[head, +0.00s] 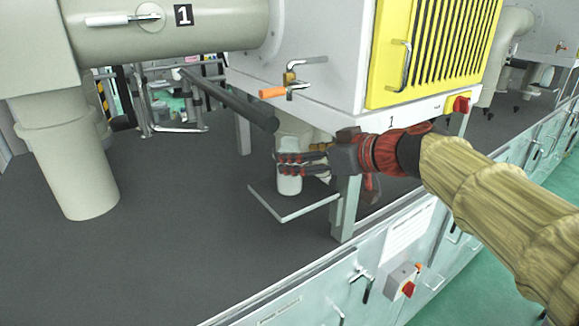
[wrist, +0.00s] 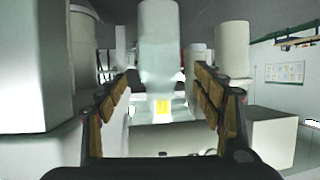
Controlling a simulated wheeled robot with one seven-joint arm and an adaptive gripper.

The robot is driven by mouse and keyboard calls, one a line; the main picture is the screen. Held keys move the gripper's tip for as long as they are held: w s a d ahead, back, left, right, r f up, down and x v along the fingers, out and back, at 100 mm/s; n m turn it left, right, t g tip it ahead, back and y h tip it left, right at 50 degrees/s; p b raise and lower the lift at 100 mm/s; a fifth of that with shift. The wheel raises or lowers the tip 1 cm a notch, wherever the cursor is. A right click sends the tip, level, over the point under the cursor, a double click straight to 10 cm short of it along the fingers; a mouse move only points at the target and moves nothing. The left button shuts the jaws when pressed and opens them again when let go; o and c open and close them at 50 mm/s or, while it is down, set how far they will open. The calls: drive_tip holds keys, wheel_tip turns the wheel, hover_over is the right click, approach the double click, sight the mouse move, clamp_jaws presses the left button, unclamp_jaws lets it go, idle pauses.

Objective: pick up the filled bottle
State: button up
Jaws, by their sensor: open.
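The bottle (head: 290,186) is whitish and stands upright on a small flat plate (head: 298,207) under the outlet of the machine marked 1. My gripper (head: 292,163) is open and reaches in from the right at the bottle's mid-height. Its dark fingers overlap the bottle in the head view and hide part of it. In the wrist view a pale cylinder (wrist: 159,40) shows in the gap between my two spread fingers (wrist: 160,105) with brown pads.
The machine (head: 320,60) overhangs the plate, with an orange-handled valve (head: 272,92) and a dark bar (head: 235,100) close above. A machine leg (head: 346,210) stands just right of the plate, near my gripper.

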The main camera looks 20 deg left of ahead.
drive_tip(key=p+x, duration=0.1)
drive_tip(key=x, duration=0.3)
drive_tip(key=shift+w+a+f, duration=0.15)
drive_tip(key=shift+w+a, duration=0.05)
drive_tip(key=shift+a, duration=0.05)
drive_tip(key=shift+s, duration=0.1)
drive_tip(key=shift+d, duration=0.1)
drive_tip(key=shift+c, duration=0.7)
drive_tip(key=c, duration=1.3)
